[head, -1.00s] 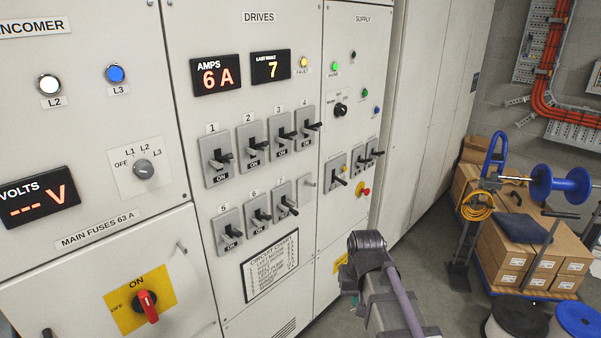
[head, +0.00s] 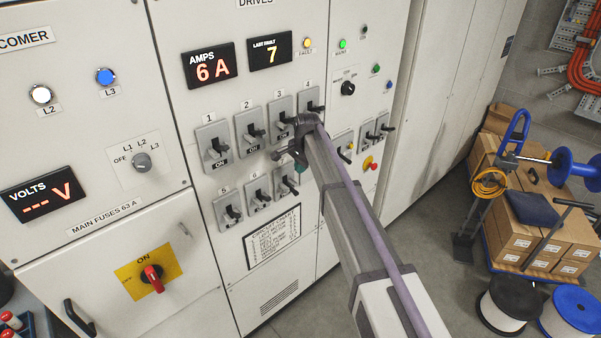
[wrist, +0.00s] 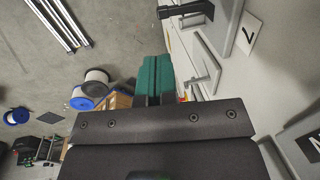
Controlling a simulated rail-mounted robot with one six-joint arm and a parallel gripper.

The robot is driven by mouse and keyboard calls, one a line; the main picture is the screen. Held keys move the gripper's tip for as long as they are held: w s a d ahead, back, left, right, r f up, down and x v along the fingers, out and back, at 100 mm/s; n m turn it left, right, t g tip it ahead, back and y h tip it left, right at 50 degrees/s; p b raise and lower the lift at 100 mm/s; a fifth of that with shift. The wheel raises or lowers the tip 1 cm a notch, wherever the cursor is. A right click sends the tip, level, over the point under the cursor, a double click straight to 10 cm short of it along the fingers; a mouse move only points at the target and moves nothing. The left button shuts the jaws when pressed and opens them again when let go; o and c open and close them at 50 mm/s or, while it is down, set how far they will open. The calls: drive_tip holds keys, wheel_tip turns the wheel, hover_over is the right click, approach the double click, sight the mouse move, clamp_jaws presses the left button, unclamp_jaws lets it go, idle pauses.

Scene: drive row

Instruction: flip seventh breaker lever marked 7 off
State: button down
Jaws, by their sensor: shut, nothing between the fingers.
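The seventh breaker (head: 284,181) is a grey plate with a black lever at the right end of the lower row in the head view. My gripper (head: 300,163) is in front of its upper part and hides its number. In the wrist view its label 7 (wrist: 249,34) shows at the upper right, with the black lever (wrist: 186,10) at the top edge. My gripper's green fingertips (wrist: 152,72) are shut together and empty, apart from the lever in that view. I cannot tell the lever's set position.
Breaker 6 (head: 257,191) stands just left of the seventh, and breaker 3 (head: 281,118) is above. A small grey handle (wrist: 206,76) sticks out of the panel near my fingertips.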

sight(297, 193)
drive_tip(key=f+b, duration=0.3)
drive_tip(key=w+f+b, duration=0.1)
drive_tip(key=f+b, duration=0.2)
drive_tip(key=f, duration=0.1)
drive_tip(key=a+f+b, duration=0.1)
drive_tip(key=f+b, duration=0.2)
drive_tip(key=f, duration=0.1)
drive_tip(key=shift+w+a, duration=0.1)
drive_tip(key=shift+w, duration=0.05)
drive_tip(key=shift+r, duration=0.15)
